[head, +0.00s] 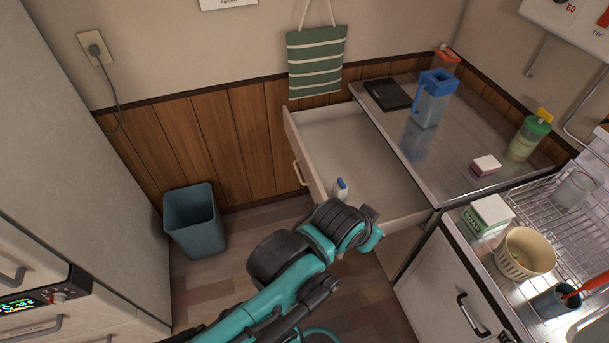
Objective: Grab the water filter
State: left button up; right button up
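A small white cylinder with a blue part (341,188) lies in the front part of the open drawer (350,140); it may be the water filter, and its lower end is partly hidden. A clear pitcher with a blue lid and handle (431,106) stands upright on the metal counter; I cannot tell whether the task's name means this or the cylinder. My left arm reaches up from the bottom, its wrist just in front of the drawer, close to the cylinder in the picture. My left gripper (371,228) is mostly hidden by the wrist. My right gripper is out of view.
The pulled-out drawer and its front panel (303,160) stand in front of my arm. A dark flat box (388,95), a green bottle (529,138) and a soap box (487,215) are at right. A bin (195,222) stands on the floor at left.

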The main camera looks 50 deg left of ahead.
aim_at(340, 188)
jog(key=u, duration=1.5)
